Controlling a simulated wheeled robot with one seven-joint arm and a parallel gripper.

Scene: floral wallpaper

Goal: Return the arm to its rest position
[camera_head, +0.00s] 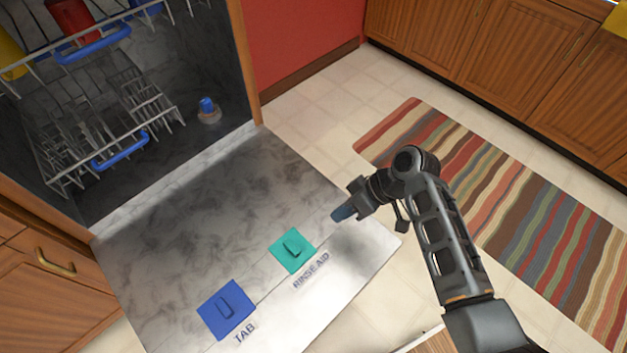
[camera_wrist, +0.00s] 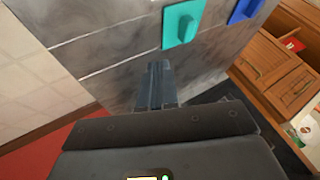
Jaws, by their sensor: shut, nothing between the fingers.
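My gripper (camera_head: 343,213) is at the end of my bent arm, over the right edge of the open dishwasher door (camera_head: 190,235). Its fingers are shut with nothing between them. In the wrist view the gripper (camera_wrist: 158,72) points toward the door's grey marbled surface, with the teal rinse aid cover (camera_wrist: 183,24) just beyond it. I cannot tell the exact gap between the fingertips and the door. In the head view the teal cover (camera_head: 291,251) and the blue tab cover (camera_head: 227,310) lie to the left of and below the gripper.
The dishwasher's lower rack (camera_head: 105,125) and upper rack stand at the upper left. A striped rug (camera_head: 520,215) lies on the tiled floor at right. Wooden cabinets (camera_head: 480,45) line the back right. A drawer (camera_head: 55,265) is at far left. Bare floor (camera_head: 310,125) lies behind the door.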

